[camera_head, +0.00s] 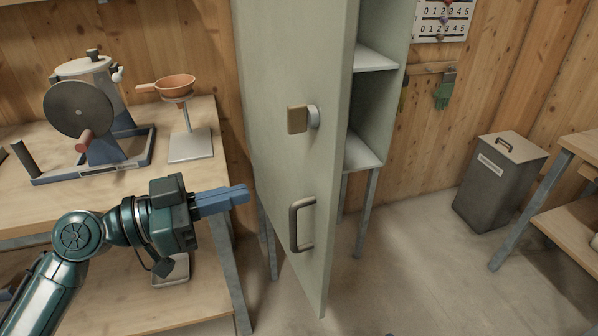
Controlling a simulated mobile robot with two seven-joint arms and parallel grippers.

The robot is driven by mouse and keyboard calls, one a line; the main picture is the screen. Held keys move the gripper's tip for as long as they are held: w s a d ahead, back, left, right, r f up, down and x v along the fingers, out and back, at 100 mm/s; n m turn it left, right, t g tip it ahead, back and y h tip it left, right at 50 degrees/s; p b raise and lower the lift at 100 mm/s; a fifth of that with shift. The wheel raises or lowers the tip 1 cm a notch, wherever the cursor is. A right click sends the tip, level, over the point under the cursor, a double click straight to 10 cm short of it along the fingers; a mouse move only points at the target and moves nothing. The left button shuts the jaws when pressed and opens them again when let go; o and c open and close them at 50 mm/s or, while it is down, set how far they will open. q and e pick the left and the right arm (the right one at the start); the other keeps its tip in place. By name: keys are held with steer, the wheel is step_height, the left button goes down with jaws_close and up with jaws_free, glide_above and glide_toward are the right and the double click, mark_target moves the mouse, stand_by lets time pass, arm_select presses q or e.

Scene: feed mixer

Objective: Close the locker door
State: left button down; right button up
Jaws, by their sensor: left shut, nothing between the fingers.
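The locker door (285,165) is pale green and stands open, swung out toward me. It carries a grey bar handle (296,225) and a tan knob or latch (298,119) above it. The locker (381,105) behind it shows open shelves to the right of the door. My left gripper (245,194) is shut and empty, with blue fingers pointing right. In the picture it is just left of the door's face, level with a spot a little above the handle. I cannot tell whether it touches the door. My right gripper is not in view.
A wooden workbench (105,210) on the left holds a machine with a dark disc (79,109) and a stand with an orange pan (176,84). A grey lidded bin (497,185) and a wooden shelf unit (575,212) stand at the right. The floor between is clear.

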mark_target(317, 173)
arm_select(q)
steer(key=p+x, duration=0.3)
steer(key=x, duration=0.7)
steer(key=shift+d, duration=0.15)
steer(key=shift+w+d, duration=0.15)
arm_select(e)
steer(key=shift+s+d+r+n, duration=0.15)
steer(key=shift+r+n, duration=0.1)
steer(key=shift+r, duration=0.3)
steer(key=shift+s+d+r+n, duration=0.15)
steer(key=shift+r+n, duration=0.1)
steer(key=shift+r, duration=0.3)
arm_select(q)
steer(key=shift+d+p, duration=0.1)
steer(key=shift+p, duration=0.2)
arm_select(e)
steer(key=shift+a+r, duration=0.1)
